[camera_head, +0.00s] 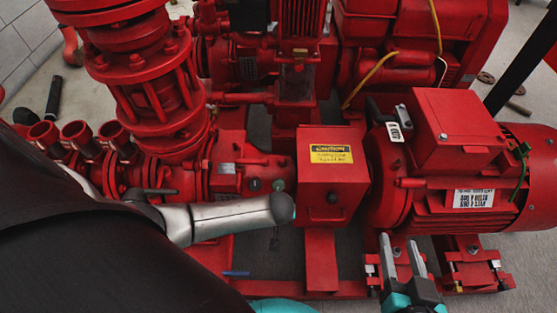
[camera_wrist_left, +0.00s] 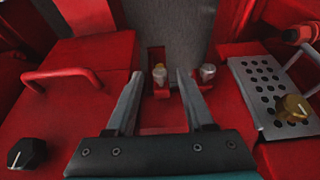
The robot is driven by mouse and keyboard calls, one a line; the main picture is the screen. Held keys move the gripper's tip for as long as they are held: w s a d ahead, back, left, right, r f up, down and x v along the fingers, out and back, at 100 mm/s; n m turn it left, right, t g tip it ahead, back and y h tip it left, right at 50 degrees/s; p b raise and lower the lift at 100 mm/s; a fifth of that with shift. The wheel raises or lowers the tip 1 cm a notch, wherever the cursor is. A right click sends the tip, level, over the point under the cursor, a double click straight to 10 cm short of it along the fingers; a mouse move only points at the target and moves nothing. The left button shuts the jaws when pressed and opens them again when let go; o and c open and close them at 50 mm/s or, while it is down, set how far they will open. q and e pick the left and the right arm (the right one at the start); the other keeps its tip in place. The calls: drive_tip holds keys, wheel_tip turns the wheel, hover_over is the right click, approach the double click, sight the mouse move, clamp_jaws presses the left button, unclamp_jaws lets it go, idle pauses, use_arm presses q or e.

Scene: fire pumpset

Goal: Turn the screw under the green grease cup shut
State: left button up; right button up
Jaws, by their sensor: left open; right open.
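My left gripper (camera_wrist_left: 160,88) is open and empty in the left wrist view. Its fingers point at a gap in the red housing. A small dark green round part (camera_head: 279,185) shows on the pump beside the yellow caution label in the head view. My right gripper (camera_head: 401,255) is open and empty in front of the red motor. My left gripper is hidden in the head view.
The red pump (camera_head: 250,165) and red motor (camera_head: 452,130) fill the middle and right. In the left wrist view, a black knob (camera_wrist_left: 27,153), a red handle (camera_wrist_left: 70,76), a perforated plate (camera_wrist_left: 262,90) and a brass knob (camera_wrist_left: 293,108) surround the gap.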

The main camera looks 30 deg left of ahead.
use_arm(q)
clamp_jaws()
idle(0.4)
use_arm(e)
drive_tip(key=shift+s+d+f+g+h+p, duration=0.55)
drive_tip(key=shift+s+d+g+h+p, duration=0.5)
drive_tip(key=shift+d+g, duration=1.05)
use_arm(q)
drive_tip(key=shift+w+d+f+m+g+y+b, duration=0.15)
drive_tip(key=shift+d+m+g+y+b, duration=0.1)
drive_tip(key=shift+g+y+b, duration=0.55)
drive_tip(key=shift+w+d+m+g+y+b, duration=0.15)
drive_tip(key=shift+m+g+y+b, duration=0.25)
drive_tip(key=shift+y, duration=0.75)
drive_tip(key=shift+w+d+f+m+g+y+b, duration=0.15)
drive_tip(key=shift+g+y+b, duration=0.25)
drive_tip(key=shift+y+b, duration=0.4)
use_arm(e)
drive_tip(key=w+a+r+t+y, duration=0.1)
drive_tip(key=a+r+t+y, duration=0.1)
drive_tip(key=a+t, duration=0.4)
drive_tip(key=shift+w+r+m+t+y, duration=0.2)
drive_tip(key=shift+r+m+t+y, duration=0.15)
drive_tip(key=shift+t+y, duration=0.2)
